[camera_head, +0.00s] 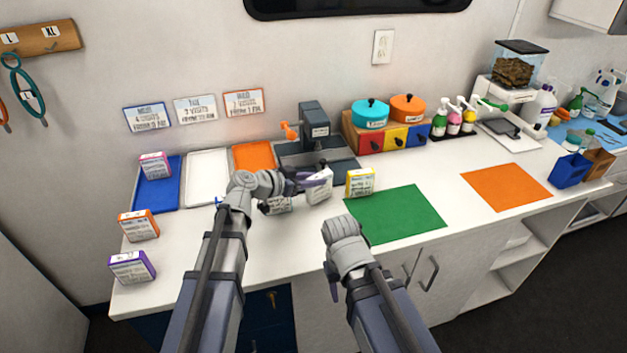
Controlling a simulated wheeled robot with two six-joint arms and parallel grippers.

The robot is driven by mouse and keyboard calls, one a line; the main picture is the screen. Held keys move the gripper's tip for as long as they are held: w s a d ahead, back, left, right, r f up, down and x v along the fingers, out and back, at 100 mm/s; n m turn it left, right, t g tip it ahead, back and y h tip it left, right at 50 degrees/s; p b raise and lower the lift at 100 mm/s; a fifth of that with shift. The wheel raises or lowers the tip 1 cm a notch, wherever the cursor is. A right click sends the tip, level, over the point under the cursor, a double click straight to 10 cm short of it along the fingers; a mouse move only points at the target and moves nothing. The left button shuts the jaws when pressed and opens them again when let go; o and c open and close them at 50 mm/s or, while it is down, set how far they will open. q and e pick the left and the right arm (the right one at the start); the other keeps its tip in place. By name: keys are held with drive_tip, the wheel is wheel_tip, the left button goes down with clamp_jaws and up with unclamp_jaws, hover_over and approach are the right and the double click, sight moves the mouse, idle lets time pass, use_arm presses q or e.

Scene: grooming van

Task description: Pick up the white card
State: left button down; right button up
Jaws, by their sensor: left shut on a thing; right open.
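The white card (320,190), a small white box-like block with print on its front, is near the middle of the counter. My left gripper (307,181) is shut on it, with the fingers at its upper part. I cannot tell whether its bottom touches the counter. Another printed card (279,206) is just left of it, partly hidden by my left wrist. A yellow-edged card (360,182) stands to its right. My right gripper (343,229) is open and empty over the counter's front edge, lower in the picture; its fingertips are hard to see.
Blue (158,194), white (207,168) and orange (254,157) trays line the back left; a pink-edged card (155,166) is on the blue one. Orange-edged (138,226) and purple-edged (132,267) cards stand at left. A grey device (314,126) is behind. The green mat (395,214) is clear.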

use_arm(q)
wheel_tip(320, 180, up, 9)
drive_tip(key=p, duration=0.8)
drive_tip(key=shift+f, duration=0.1)
